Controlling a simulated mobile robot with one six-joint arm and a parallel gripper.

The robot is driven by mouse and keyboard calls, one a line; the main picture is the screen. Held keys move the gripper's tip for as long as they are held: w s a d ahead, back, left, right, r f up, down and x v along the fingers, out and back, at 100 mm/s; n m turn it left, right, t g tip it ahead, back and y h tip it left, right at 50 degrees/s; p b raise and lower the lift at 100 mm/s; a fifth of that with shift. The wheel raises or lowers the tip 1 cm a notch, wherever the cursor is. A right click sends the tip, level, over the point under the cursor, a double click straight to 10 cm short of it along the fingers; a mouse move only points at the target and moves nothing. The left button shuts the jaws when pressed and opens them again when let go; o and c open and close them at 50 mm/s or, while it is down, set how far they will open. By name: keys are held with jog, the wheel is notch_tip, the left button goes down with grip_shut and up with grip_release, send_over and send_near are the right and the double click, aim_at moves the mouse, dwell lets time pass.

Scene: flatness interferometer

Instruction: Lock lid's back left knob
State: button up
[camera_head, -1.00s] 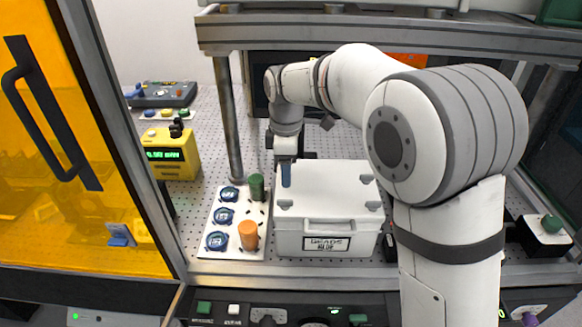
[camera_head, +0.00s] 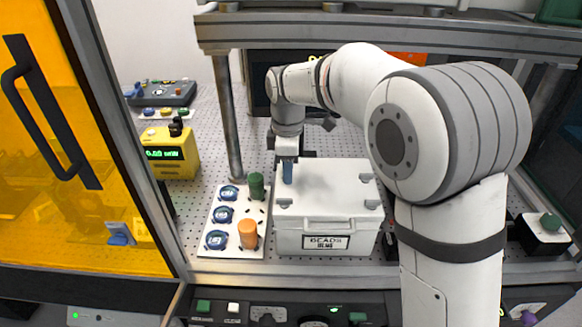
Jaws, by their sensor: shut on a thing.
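The white box (camera_head: 318,228) with a label on its front stands on the perforated table, and its white lid (camera_head: 330,185) is on top. Grey knobs show at the lid's front left (camera_head: 284,203), front right (camera_head: 373,205) and back right (camera_head: 367,178) corners. My gripper (camera_head: 287,178) points down at the lid's back left corner. Its blue fingers are shut at the place of the back left knob, which they hide. I cannot tell how far that knob is turned.
A white tray (camera_head: 217,248) left of the box holds blue round pieces, a green cylinder (camera_head: 256,186) and an orange cylinder (camera_head: 248,234). A yellow meter (camera_head: 168,153) stands further back. A metal post (camera_head: 228,120) rises behind the tray. An orange panel door (camera_head: 60,220) is at left.

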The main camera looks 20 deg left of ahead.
jog(key=shift+a+r, duration=0.15)
jog(key=m, duration=0.3)
jog(key=shift+a+r, duration=0.1)
jog(key=m, duration=0.5)
jog(key=shift+m, duration=0.3)
jog(key=m, duration=0.4)
jog(key=shift+w, duration=0.1)
jog(key=m, duration=0.4)
jog(key=shift+m, duration=0.3)
